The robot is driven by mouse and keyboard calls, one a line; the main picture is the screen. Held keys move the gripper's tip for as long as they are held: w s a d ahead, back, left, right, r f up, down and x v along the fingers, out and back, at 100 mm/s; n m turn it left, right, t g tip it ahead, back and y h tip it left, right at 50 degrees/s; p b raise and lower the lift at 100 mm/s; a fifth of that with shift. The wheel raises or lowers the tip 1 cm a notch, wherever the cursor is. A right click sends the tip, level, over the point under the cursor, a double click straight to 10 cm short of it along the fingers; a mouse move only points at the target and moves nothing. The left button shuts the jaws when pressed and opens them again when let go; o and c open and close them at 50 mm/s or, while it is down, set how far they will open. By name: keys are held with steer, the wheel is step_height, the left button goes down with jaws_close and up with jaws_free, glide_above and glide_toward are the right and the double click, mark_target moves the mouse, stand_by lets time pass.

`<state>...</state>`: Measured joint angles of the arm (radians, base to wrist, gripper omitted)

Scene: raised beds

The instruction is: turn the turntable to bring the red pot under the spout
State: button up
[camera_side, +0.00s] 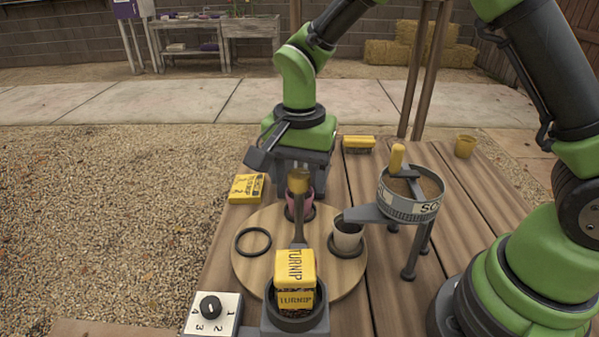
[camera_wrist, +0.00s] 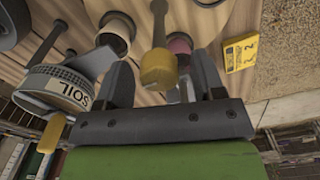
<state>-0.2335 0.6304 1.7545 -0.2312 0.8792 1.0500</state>
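The round wooden turntable (camera_side: 265,268) lies on the plank table, with pots and dark rings on it. The red pot, pinkish here (camera_side: 307,208), stands at its back, partly hidden behind a yellow knob (camera_side: 299,180) on a dark upright bar. It also shows in the wrist view (camera_wrist: 180,44). A white pot (camera_side: 348,236) stands at the turntable's right, by the grey spout (camera_side: 362,213) of the soil hopper (camera_side: 411,206). My gripper (camera_wrist: 163,80) is open, one finger on each side of the yellow knob (camera_wrist: 158,70), with visible gaps. Its exact height over the knob is unclear.
An empty dark ring (camera_side: 253,242) lies at the turntable's left. Turnip packets (camera_side: 295,267) sit in a dark round holder in front. A numbered dial (camera_side: 210,307) is front left. A yellow packet (camera_side: 246,188), a yellow box (camera_side: 358,145) and a yellow pot (camera_side: 465,146) stand around.

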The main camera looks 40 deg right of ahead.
step_height(320, 180, up, 10)
stand_by(0.6)
steer(key=shift+s, duration=0.1)
steer(key=s+d+r+n+t+y, duration=0.1)
steer(key=s+d+r+n+t, duration=0.1)
steer(key=s, duration=0.6)
steer(key=s+d+r+n+t+y, duration=0.1)
steer(key=s+d+r+n+t, duration=0.2)
steer(key=s, duration=0.6)
steer(key=r+n+t, duration=0.1)
steer(key=n+t, duration=0.1)
steer(key=n, duration=0.1)
steer(key=shift+s+r, duration=0.2)
steer(key=shift+s, duration=0.05)
